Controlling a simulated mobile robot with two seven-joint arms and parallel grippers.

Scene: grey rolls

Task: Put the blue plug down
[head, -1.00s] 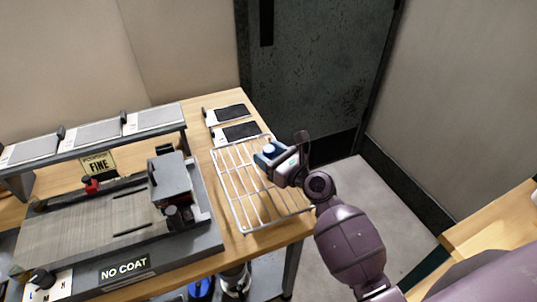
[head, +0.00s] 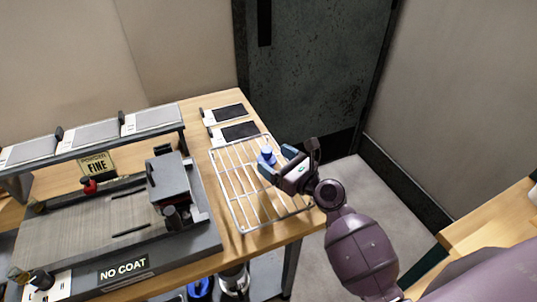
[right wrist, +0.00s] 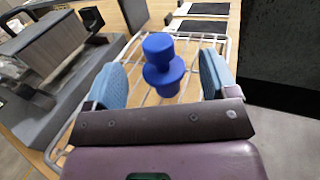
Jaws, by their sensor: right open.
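The blue plug (head: 267,156) stands upright on the white wire rack (head: 243,211) at the right end of the wooden bench. In the right wrist view the plug (right wrist: 163,66) shows between the two blue finger pads, with gaps on both sides. My right gripper (head: 278,162) is open and beside the plug, on its right in the head view. The right gripper (right wrist: 163,80) holds nothing. My left gripper is not in view.
A grey machine with a "NO COAT" label (head: 124,268) stands left of the rack. Two dark panels (head: 240,131) lie behind the rack. A raised shelf (head: 92,140) with several grey panels stands at the back left. The bench edge is just right of the rack.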

